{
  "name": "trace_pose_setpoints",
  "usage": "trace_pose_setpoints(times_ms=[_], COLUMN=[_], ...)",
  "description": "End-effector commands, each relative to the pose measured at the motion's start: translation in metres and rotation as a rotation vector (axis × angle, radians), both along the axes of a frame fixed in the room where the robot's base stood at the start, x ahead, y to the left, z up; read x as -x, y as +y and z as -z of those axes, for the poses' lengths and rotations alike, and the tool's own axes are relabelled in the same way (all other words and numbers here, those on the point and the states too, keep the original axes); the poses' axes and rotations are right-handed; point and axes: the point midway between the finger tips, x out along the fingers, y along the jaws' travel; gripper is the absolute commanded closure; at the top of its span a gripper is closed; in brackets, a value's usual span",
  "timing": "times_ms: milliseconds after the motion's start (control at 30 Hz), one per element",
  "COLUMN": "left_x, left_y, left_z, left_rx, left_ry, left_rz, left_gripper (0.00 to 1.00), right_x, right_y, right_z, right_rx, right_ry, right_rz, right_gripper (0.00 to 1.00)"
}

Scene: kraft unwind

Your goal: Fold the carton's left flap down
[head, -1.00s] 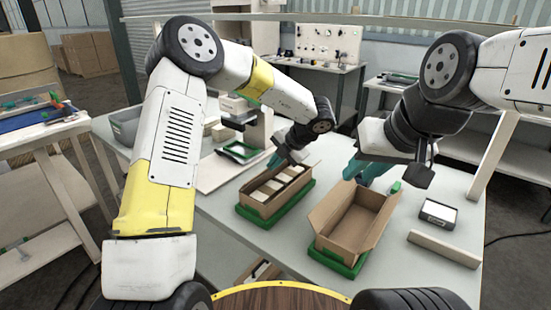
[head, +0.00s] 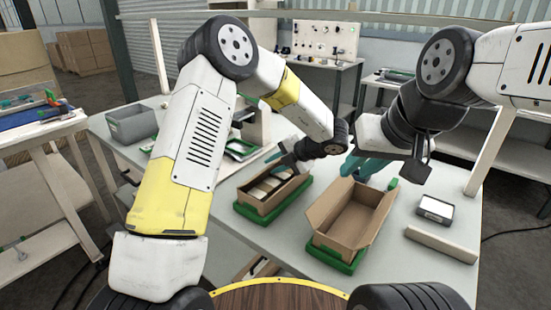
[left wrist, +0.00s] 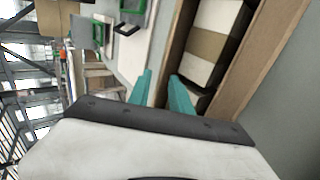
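A brown carton (head: 258,204) holding a row of pale and tan blocks sits on a green tray at the middle of the table. It also shows in the left wrist view (left wrist: 232,88), with its long walls upright. My left gripper (head: 272,158) is at the carton's far left side. In the left wrist view my left gripper's teal fingers (left wrist: 162,84) are apart, with the carton's near wall edge beside the right finger; contact cannot be told. A second, empty open carton (head: 352,212) stands to the right. My right gripper (head: 362,168) is behind it, its teal fingers apart and empty.
The empty carton rests on a green tray (head: 330,257). A dark box with a white top (head: 435,209) and a pale bar (head: 441,244) lie to the right. A grey bin (head: 132,124) stands at the back left. The table front between the cartons is clear.

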Motion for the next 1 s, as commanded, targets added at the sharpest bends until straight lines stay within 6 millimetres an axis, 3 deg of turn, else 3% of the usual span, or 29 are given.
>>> trace_pose_setpoints(times_ms=[333, 733, 1000], left_x=[0.001, 0.028, 0.035], left_y=[-0.003, -0.041, -0.049], left_z=[-0.003, -0.042, -0.05], left_rx=[0.001, 0.001, 0.0], left_ry=[-0.001, -0.003, 0.001], left_rz=[0.002, 0.002, -0.001], left_gripper=[0.75, 0.75, 0.75], right_x=[0.0, 0.0, 0.0], right_y=[0.0, 0.0, 0.0], right_z=[0.0, 0.0, 0.0], right_rx=[0.0, 0.0, 0.0], right_ry=[0.0, 0.0, 0.0], right_rz=[0.0, 0.0, 0.0], right_gripper=[0.75, 0.75, 0.75])
